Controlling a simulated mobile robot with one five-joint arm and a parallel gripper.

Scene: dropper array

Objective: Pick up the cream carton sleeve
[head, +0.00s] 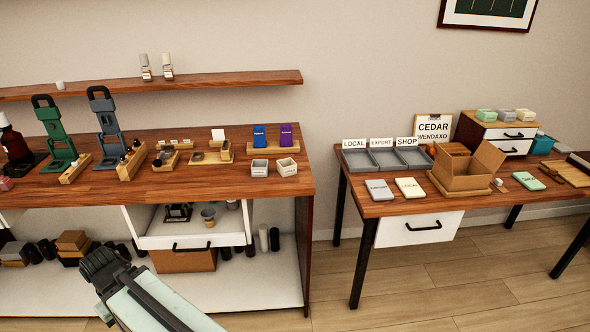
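Several cream pieces show, and I cannot tell for sure which is the carton sleeve. A small cream open box (286,168) with a dark mark stands at the front right of the left bench, beside a similar grey one (259,168). A flat cream piece with lettering (410,188) lies on the right table, beside a flat grey one (379,190). My gripper (98,264) is at lower left, in front of the left bench and well apart from all of these. Its fingertips are not clear, and nothing is seen held in it.
The left bench (230,185) carries green and grey stands, wooden holders and blue and purple packets. The right table (460,207) holds an open cardboard box (465,178), labelled grey trays (385,160) and a drawer unit. Floor (340,275) shows between them.

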